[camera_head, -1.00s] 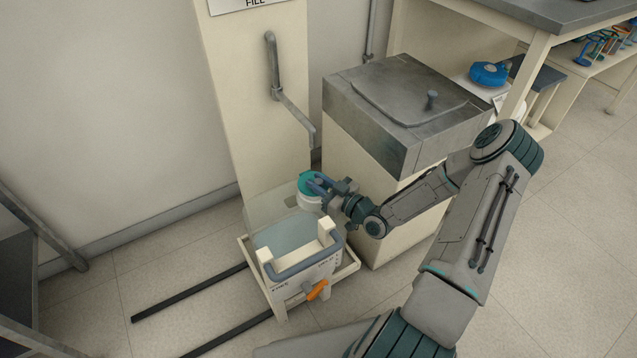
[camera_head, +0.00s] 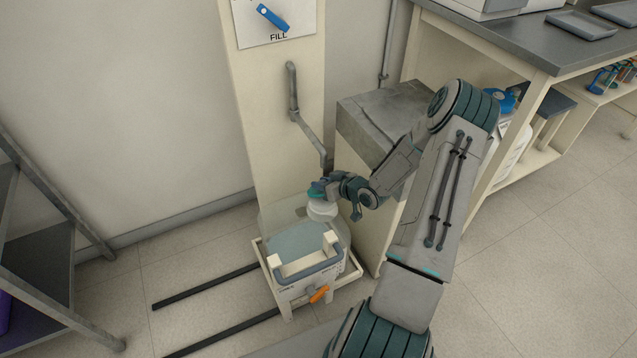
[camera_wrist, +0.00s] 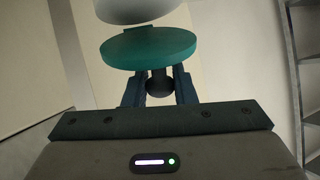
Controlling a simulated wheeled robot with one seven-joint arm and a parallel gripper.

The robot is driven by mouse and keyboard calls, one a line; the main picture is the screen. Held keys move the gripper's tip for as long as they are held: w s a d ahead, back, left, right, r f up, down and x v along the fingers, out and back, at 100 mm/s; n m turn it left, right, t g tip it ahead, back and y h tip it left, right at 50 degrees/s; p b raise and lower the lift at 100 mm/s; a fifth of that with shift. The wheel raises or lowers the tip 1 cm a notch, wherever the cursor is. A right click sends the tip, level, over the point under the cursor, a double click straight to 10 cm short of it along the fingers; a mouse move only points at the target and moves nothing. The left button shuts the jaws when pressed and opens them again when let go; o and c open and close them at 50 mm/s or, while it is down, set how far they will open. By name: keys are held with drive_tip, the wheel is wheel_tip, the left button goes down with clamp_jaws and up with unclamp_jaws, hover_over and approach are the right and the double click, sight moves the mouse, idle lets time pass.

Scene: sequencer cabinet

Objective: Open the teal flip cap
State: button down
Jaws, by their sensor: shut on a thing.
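The teal flip cap (camera_head: 315,193) sits at the white neck (camera_head: 322,211) of a translucent container on a low cart. In the wrist view the teal cap (camera_wrist: 150,48) is a disc tilted away from the white neck (camera_wrist: 137,9), with a gap between them. My gripper (camera_wrist: 160,86) is shut on a dark round knob (camera_wrist: 160,82) on the cap's near side. In the head view my gripper (camera_head: 323,186) partly covers the cap. How far the cap has swung is hard to judge.
The cart (camera_head: 355,272) carries the container with its grey handle (camera_head: 308,273) and an orange lever (camera_head: 320,293). A fill pillar (camera_head: 275,130) with a bent grey pipe (camera_head: 308,135) stands behind. A steel-topped cabinet (camera_head: 375,115) is close on the right. Dark rails (camera_head: 205,287) lie on the floor.

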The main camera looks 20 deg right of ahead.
drive_tip(key=shift+w+r, duration=0.45)
drive_tip(key=shift+w, duration=0.1)
drive_tip(key=shift+w+r, duration=0.1)
idle(0.7)
drive_tip(key=c, duration=1.2)
unclamp_jaws()
drive_tip(key=shift+c, duration=0.2)
drive_tip(key=shift+s, duration=0.2)
drive_tip(key=p+v, duration=0.3)
drive_tip(key=v, duration=1)
drive_tip(key=shift+s+d, duration=0.15)
drive_tip(key=shift+s, duration=0.2)
drive_tip(key=shift+o, duration=0.2)
